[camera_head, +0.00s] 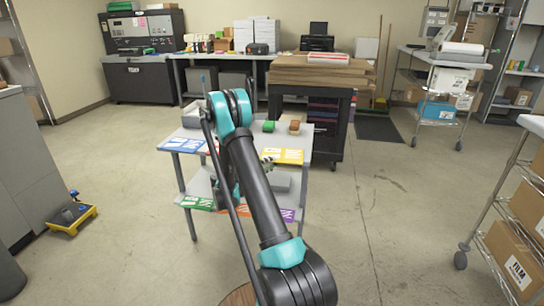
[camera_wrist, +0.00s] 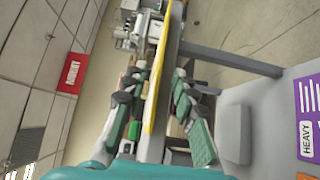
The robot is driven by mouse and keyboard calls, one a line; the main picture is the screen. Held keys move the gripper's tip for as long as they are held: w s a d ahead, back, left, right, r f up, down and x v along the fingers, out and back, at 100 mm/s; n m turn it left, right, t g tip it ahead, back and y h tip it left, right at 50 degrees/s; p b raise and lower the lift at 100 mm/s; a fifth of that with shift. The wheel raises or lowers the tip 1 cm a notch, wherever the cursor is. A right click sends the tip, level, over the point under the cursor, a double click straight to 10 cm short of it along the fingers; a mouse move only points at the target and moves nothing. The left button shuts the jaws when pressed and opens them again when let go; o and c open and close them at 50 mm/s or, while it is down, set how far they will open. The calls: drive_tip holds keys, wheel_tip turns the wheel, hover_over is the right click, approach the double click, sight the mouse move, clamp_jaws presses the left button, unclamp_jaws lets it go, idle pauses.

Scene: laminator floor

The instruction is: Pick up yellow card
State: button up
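The yellow card (camera_head: 288,157) lies flat on the top of the small grey table at its front edge, right part, in the head view. In the wrist view the yellow card (camera_wrist: 157,88) shows nearly edge-on as a thin yellow strip along the tabletop edge. My gripper (camera_head: 268,163) is at the card's front left side in the head view. In the wrist view my gripper (camera_wrist: 160,112) is open, with one finger on each side of the strip. I cannot tell whether either finger touches the card. My arm covers part of the table.
Blue and white cards (camera_head: 172,144) lie on the tabletop's left; green (camera_head: 268,126) and brown (camera_head: 294,127) blocks stand at its back. The lower shelf holds a purple card (camera_wrist: 312,118) and a grey block (camera_wrist: 235,133). A cart of cardboard (camera_head: 320,72) stands behind.

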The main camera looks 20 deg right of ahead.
drive_tip(key=d, duration=0.1)
drive_tip(key=w+d, duration=0.1)
drive_tip(key=shift+d, duration=0.4)
drive_tip(key=shift+s, duration=0.1)
clamp_jaws()
drive_tip(key=shift+r, duration=0.15)
